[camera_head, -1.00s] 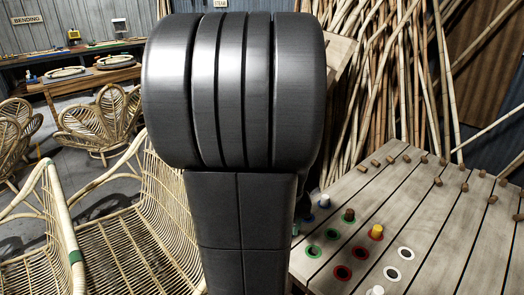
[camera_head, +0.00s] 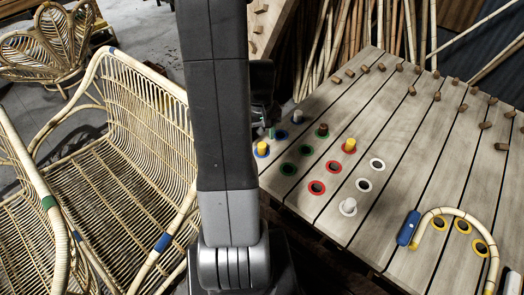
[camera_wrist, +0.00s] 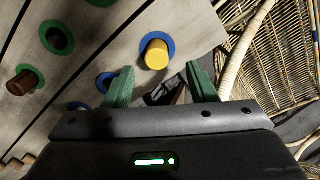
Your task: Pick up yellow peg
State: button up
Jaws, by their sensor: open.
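A yellow peg (camera_head: 262,150) stands in a blue-ringed hole near the board's left edge. In the wrist view this yellow peg (camera_wrist: 157,53) sits just beyond and between the green fingertips. My gripper (camera_wrist: 161,80) is open, with nothing between its fingers. In the head view my gripper (camera_head: 270,130) is mostly hidden, with a green finger showing close to that peg. A second yellow peg (camera_head: 349,145) stands in a red-ringed hole farther right.
The slatted wooden board (camera_head: 425,130) also holds a brown peg (camera_head: 323,129) and a white peg (camera_head: 348,207). A rattan bench (camera_head: 145,115) stands left of the board.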

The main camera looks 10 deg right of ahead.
aim_at(262, 144)
jog(key=shift+d+f, duration=0.15)
jog(key=shift+f, duration=2.55)
jog(key=c, duration=1.1)
